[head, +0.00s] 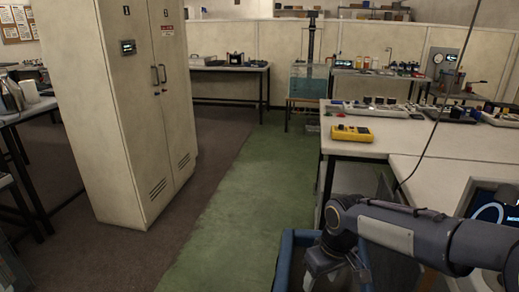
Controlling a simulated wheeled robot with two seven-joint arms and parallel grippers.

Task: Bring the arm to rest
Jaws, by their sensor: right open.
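My right arm (410,232) comes in from the lower right, grey and dark. Its gripper (338,281) points down at the bottom edge of the head view, with its fingers apart. The gripper is over or beside a blue-rimmed bin (285,262); I cannot tell which. The fingertips are partly cut off by the frame edge, and I see nothing held between them. My left gripper is not in view. No sealed cylinder can be made out.
A white bench (440,140) at right carries a yellow meter (352,133) and several small devices. A tall cream cabinet (130,100) stands at left. A water tank (308,82) stands at the back. The green floor strip (235,200) is clear.

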